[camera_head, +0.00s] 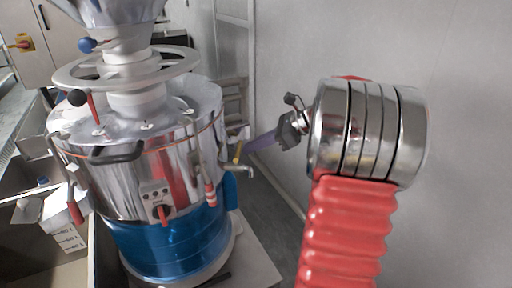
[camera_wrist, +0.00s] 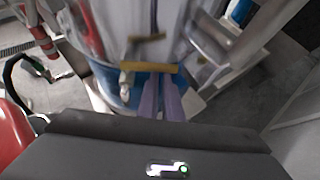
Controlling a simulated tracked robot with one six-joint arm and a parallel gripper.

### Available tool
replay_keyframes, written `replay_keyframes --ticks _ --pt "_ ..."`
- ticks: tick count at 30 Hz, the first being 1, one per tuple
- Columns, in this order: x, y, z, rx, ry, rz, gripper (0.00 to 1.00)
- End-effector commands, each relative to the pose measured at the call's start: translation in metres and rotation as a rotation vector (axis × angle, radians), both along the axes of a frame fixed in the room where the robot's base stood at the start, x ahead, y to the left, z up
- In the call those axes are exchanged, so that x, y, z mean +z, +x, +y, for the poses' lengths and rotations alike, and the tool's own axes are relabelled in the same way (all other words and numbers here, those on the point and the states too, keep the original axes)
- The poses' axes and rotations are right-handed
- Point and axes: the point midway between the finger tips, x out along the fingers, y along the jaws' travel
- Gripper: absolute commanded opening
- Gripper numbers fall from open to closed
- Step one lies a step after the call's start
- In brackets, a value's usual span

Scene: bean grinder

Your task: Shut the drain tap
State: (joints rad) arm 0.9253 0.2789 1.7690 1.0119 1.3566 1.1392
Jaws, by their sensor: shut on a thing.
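The drain tap (camera_head: 242,169) sticks out low on the right side of the steel and blue grinder drum (camera_head: 165,240). Its yellow lever (camera_head: 238,152) shows at the tap's top, and in the wrist view the lever (camera_wrist: 142,67) lies crosswise at my fingertips. My gripper (camera_head: 248,146) reaches in from the right with its purple fingers. In the wrist view my gripper (camera_wrist: 160,82) has its fingers close together, shut on the yellow lever. The fingertips partly hide where they meet the lever.
A red-tipped handle (camera_head: 210,193) hangs on the drum just left of the tap. A white jug (camera_head: 66,227) stands at left. Floor is clear right of the drum.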

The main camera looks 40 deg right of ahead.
Motion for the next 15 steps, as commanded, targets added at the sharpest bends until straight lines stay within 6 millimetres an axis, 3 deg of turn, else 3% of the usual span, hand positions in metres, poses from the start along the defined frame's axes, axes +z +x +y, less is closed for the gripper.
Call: replay_keyframes --ticks 8,15 --pt "0.003 0.005 0.005 0.008 0.004 -0.01 0.0" --pt "-0.007 -0.004 -0.008 0.008 0.003 -0.006 0.0"
